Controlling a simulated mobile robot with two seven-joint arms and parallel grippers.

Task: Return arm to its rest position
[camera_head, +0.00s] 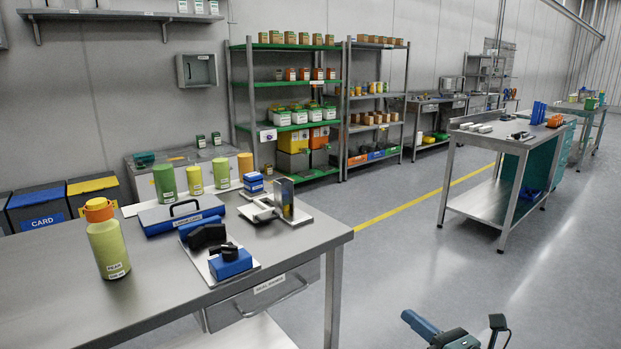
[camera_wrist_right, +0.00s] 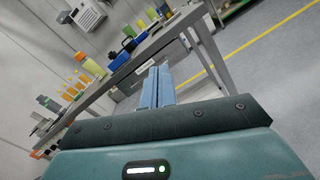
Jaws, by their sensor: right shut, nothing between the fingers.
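My right gripper (camera_head: 409,317) is at the bottom of the head view, over open floor to the right of the near workbench (camera_head: 170,265). It touches nothing that I can see. In the right wrist view its blue fingers (camera_wrist_right: 158,82) are together with nothing between them, pointing toward the bench. My left gripper is not in view.
The near bench bears a green bottle with an orange cap (camera_head: 107,240), a blue case (camera_head: 182,215), a blue-and-black device (camera_head: 230,262) and a metal fixture (camera_head: 284,197). A second bench (camera_head: 490,140) stands right. Clear floor (camera_head: 400,250) lies between.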

